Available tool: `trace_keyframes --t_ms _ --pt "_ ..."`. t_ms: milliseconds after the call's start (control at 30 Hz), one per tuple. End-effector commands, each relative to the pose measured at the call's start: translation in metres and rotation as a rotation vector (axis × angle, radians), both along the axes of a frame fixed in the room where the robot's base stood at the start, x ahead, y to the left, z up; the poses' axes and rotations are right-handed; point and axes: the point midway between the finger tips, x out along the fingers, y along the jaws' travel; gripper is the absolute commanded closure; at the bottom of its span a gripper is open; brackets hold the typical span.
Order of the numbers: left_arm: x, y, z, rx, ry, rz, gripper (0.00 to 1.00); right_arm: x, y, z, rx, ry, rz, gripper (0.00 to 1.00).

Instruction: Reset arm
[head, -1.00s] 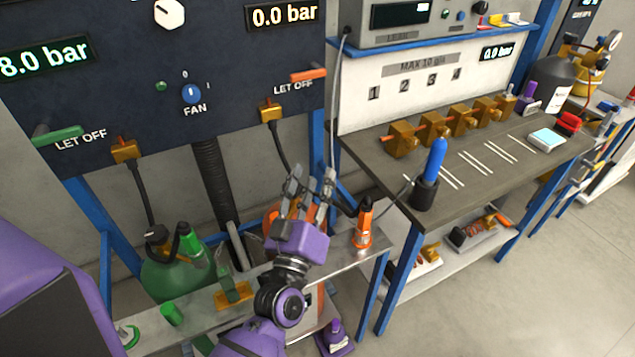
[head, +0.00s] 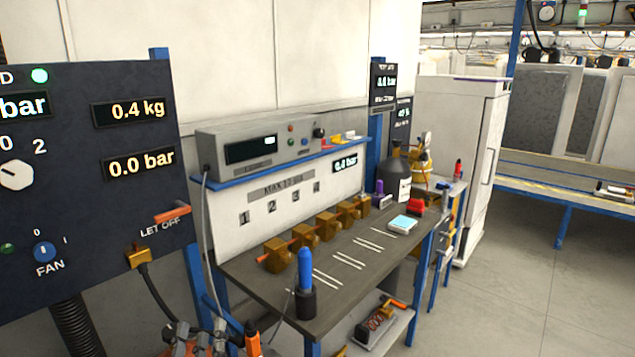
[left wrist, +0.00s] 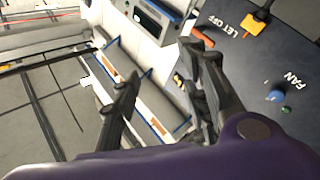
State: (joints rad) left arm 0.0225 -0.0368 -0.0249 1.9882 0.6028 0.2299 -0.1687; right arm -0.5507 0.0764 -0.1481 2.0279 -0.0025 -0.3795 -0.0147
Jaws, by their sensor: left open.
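My left gripper (head: 194,340) shows only by its grey fingers at the bottom edge of the head view, left of an orange-tipped tool (head: 252,338). In the left wrist view its two dark fingers (left wrist: 160,85) are spread apart with nothing between them. The dark control panel (head: 95,185) with the LET OFF lever (head: 173,214) and the blue FAN knob (head: 44,251) stands at the left. The rest of my left arm is out of the head view. My right gripper shows in neither view.
A grey workbench (head: 355,292) holds a row of brass blocks (head: 303,240) and a blue-handled tool in a black holder (head: 305,302). A white cabinet (head: 460,150) stands beyond. The floor (head: 500,310) at the right is clear.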

Motion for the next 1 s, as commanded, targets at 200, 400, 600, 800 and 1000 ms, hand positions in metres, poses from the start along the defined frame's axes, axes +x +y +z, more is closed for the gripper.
trace_keyframes --t_ms 200,400,600,800,1000 --pt "-0.018 -0.043 -0.1 0.189 0.345 -0.16 0.59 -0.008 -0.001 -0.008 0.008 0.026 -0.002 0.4" --pt "-0.1 -0.042 -0.211 0.339 0.693 -0.223 0.59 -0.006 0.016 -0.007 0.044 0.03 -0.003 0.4" --pt "-0.214 -0.024 -0.293 0.452 1.001 -0.258 0.59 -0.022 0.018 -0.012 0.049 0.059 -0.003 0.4" --pt "-0.29 -0.014 -0.321 0.478 1.131 -0.273 0.59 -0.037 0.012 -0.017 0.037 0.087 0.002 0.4" --pt "-0.304 -0.011 -0.325 0.474 1.154 -0.272 0.59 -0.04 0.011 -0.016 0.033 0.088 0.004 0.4"
